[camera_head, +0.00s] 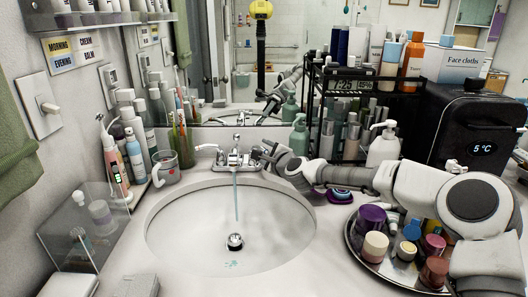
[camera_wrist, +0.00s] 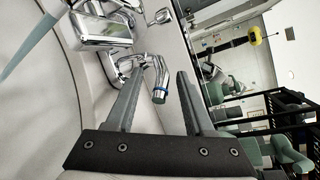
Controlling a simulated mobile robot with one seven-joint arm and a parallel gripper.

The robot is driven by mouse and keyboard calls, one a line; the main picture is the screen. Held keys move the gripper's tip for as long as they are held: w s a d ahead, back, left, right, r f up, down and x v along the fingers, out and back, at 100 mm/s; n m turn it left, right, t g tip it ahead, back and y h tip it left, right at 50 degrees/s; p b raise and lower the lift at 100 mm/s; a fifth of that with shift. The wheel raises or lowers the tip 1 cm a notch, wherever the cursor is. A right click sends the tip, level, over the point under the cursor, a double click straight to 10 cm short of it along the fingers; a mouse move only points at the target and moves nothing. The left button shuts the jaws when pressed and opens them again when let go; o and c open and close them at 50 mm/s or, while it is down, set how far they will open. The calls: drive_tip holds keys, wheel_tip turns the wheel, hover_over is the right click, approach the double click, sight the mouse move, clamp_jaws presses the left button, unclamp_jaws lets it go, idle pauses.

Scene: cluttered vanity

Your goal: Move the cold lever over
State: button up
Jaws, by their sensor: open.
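The chrome faucet (camera_head: 232,157) stands behind the sink basin (camera_head: 190,235), and a stream of water (camera_head: 236,195) falls from its spout. The cold lever, a chrome handle with a blue ring, shows in the wrist view (camera_wrist: 159,88). It lies between the two grey fingers of my gripper (camera_wrist: 161,70), with its blue-ringed end toward me. My gripper is open, and I cannot tell whether either finger touches the lever. In the head view my gripper (camera_head: 261,153) is at the faucet's right side and largely covers the cold lever. The other lever (camera_head: 206,147) points left.
My arm passes over the counter from the right, above a round tray (camera_head: 362,257) of jars. A soap pump (camera_head: 383,146), a green bottle (camera_head: 299,135) and a black rack (camera_head: 338,125) stand behind it. A cup (camera_head: 165,168) stands left of the faucet. The mirror is close behind.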

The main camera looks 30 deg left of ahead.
clamp_jaws()
idle(1.4)
